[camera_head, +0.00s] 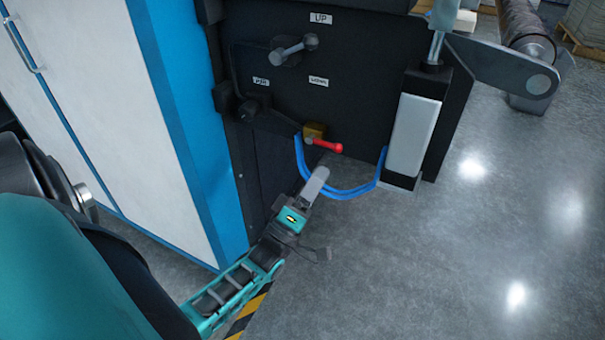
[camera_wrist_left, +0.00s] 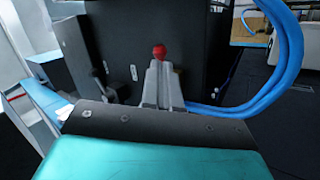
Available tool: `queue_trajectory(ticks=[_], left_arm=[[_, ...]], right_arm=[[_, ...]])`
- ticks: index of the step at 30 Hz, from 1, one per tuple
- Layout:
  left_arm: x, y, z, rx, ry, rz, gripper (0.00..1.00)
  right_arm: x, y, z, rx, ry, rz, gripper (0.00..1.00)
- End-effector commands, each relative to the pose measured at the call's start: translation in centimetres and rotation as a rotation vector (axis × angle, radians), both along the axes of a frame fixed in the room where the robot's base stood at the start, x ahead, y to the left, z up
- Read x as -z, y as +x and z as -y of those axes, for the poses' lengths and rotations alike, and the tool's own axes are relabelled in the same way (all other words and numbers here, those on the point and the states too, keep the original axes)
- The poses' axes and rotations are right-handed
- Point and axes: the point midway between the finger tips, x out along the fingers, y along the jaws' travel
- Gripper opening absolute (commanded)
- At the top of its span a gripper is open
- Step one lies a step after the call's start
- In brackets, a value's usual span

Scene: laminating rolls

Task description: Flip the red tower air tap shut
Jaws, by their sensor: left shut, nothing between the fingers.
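The red tap lever (camera_head: 326,145) sits on a brass valve body (camera_head: 314,130) low on the black machine tower. In the head view the lever points right and slightly down. My left gripper (camera_head: 318,178) is below the lever, its fingers pointing up toward it, with a visible gap in that view. In the left wrist view the red lever end (camera_wrist_left: 159,51) shows just beyond the tips of my left gripper (camera_wrist_left: 160,66). The fingers are together and hold nothing. The wrist view does not show clearly whether they touch the lever. My right gripper is not in view.
A blue hose (camera_head: 345,192) loops below the valve to the right, and also shows in the wrist view (camera_wrist_left: 285,75). A lever handle (camera_head: 294,49) is higher on the panel. A white and blue cabinet (camera_head: 165,130) stands at the left.

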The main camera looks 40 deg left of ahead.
Motion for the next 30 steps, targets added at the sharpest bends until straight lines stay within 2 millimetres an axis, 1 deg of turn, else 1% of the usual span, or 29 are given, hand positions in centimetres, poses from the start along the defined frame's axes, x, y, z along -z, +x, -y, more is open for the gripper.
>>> queue_trajectory(ticks=[1, 3, 6, 9, 23, 30], left_arm=[[-0.5, 0.8, 0.0, -0.001, -0.002, 0.004, 0.0], [-1.0, 1.5, 0.0, -0.001, -0.002, 0.002, 0.0], [-1.5, 2.4, 0.0, 0.0, 0.0, 0.001, 0.0], [-1.8, 2.8, 0.0, -0.001, 0.0, 0.0, 0.0], [-1.9, 2.9, 0.0, 0.0, -0.006, 0.0, 0.0], [-2.2, 3.0, 0.1, 0.001, -0.052, 0.011, 0.0]], right_arm=[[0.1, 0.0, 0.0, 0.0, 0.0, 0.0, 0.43], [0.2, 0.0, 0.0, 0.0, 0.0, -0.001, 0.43], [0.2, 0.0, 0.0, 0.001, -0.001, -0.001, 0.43], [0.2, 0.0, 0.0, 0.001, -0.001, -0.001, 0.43], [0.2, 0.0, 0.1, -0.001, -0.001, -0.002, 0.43], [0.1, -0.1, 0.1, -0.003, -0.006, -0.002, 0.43]])
